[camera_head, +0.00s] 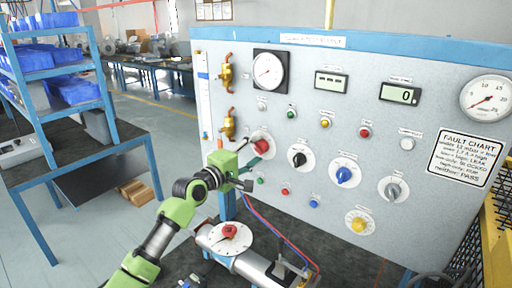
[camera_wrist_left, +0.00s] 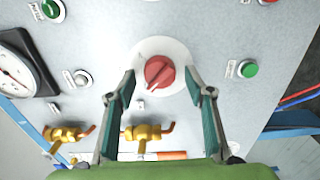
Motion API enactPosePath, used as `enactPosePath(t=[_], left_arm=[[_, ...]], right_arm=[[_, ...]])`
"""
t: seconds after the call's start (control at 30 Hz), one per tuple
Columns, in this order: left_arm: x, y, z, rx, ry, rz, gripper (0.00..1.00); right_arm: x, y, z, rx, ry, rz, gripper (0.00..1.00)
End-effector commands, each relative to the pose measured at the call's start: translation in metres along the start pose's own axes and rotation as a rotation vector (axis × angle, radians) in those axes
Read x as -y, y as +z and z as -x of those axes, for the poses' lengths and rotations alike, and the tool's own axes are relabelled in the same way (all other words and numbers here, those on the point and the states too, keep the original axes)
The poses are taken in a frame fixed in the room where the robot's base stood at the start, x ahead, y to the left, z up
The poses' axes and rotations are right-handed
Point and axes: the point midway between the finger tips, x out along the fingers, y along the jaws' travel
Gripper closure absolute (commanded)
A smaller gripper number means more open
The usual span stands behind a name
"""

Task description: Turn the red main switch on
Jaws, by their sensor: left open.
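The red main switch (camera_head: 261,146) is a red rotary knob on a round white plate, at the left of the grey panel. It also shows in the left wrist view (camera_wrist_left: 159,72), its raised grip slightly tilted from upright. My left gripper (camera_head: 248,152) is open in front of this knob. In the left wrist view, the fingertips (camera_wrist_left: 160,76) stand on either side of the knob, with gaps visible; I cannot tell how far they are from the panel. My right gripper is not in view.
Black (camera_head: 297,156), blue (camera_head: 344,175) and grey (camera_head: 393,189) knobs sit to the right on the panel. Brass valves (camera_head: 227,126) are at its left edge. A white dial with a red knob (camera_head: 229,231) is below my left gripper. A blue shelf rack (camera_head: 60,90) stands at left.

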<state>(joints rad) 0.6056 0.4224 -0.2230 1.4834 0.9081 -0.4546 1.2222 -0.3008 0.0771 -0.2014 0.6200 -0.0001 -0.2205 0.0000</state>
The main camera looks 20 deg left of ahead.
Motion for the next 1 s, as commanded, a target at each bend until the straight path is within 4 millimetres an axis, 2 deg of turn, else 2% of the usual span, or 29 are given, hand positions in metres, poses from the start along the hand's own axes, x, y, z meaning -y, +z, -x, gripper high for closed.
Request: enactPosePath(t=[0.13, 0.4, 0.43, 0.57, 0.6, 1.0], left_arm=[[0.0003, 0.0000, -0.0068, 0.000, -0.002, -0.001, 0.52], [0.0004, 0.0000, -0.0077, 0.000, -0.001, -0.001, 0.52], [0.0004, 0.0000, -0.0077, 0.000, -0.001, -0.001, 0.54], [0.0004, 0.0000, -0.0076, 0.000, -0.001, -0.001, 0.88], [0.0004, 0.0000, -0.0076, 0.000, -0.001, -0.001, 0.90], [0.0016, -0.0001, -0.0075, 0.000, -0.001, -0.056, 0.90]], right_arm=[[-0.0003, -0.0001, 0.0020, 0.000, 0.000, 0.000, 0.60], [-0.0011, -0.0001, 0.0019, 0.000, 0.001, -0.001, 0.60], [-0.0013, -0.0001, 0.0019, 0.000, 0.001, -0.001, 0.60], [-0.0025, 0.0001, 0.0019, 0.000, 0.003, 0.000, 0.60], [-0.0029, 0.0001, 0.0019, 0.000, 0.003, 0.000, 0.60], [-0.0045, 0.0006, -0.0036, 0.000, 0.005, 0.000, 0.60]])
